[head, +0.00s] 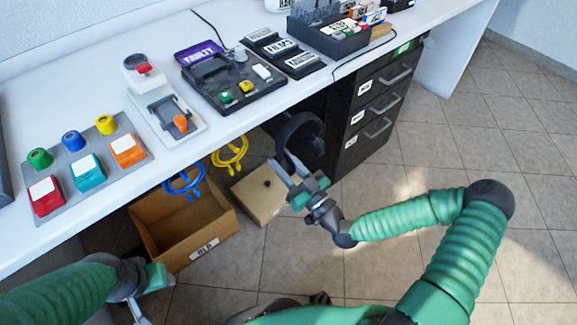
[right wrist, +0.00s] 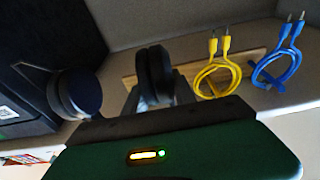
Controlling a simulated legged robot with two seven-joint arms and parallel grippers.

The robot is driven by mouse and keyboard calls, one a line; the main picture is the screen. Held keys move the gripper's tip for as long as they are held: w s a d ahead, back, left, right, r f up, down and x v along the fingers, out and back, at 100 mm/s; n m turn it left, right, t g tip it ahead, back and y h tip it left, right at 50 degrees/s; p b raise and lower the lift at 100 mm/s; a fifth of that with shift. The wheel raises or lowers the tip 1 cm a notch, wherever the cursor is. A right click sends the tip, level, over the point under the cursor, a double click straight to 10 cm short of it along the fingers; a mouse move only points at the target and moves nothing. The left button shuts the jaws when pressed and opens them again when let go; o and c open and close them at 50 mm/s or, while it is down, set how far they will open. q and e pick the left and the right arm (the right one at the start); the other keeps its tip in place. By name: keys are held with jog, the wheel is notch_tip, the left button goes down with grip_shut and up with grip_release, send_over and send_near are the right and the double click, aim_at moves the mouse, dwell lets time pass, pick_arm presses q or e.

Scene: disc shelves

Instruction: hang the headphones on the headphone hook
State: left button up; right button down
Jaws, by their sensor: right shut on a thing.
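The dark headphones (head: 300,128) are under the table's front edge, beside the black drawer cabinet. My right gripper (head: 288,168) is just below them and shut on them. In the right wrist view one dark ear cup (right wrist: 155,75) is near the middle and the other (right wrist: 78,94) is at the left, close to the cabinet. The band is mostly hidden by the gripper body. I cannot make out the headphone hook or whether the headphones touch it. My left gripper (head: 150,290) is at the bottom left, partly cut off, away from the headphones.
A yellow cable (head: 231,153) and a blue cable (head: 184,181) hang under the table edge, left of the headphones. A cardboard box (head: 165,255) and a closed tan box (head: 258,192) stand on the floor. The black drawer cabinet (head: 345,140) is close on the right.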

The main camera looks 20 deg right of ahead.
jog(key=w+a+f+b, duration=0.1)
jog(key=w+a, duration=0.1)
jog(key=w, duration=0.4)
jog(key=shift+w+a+b, duration=0.2)
jog(key=shift+w+b, duration=0.1)
jog(key=shift+w, duration=0.1)
dwell(0.7)
jog(key=c, duration=0.9)
grip_release()
jog(key=shift+c, duration=0.2)
jog(key=shift+f, duration=0.1)
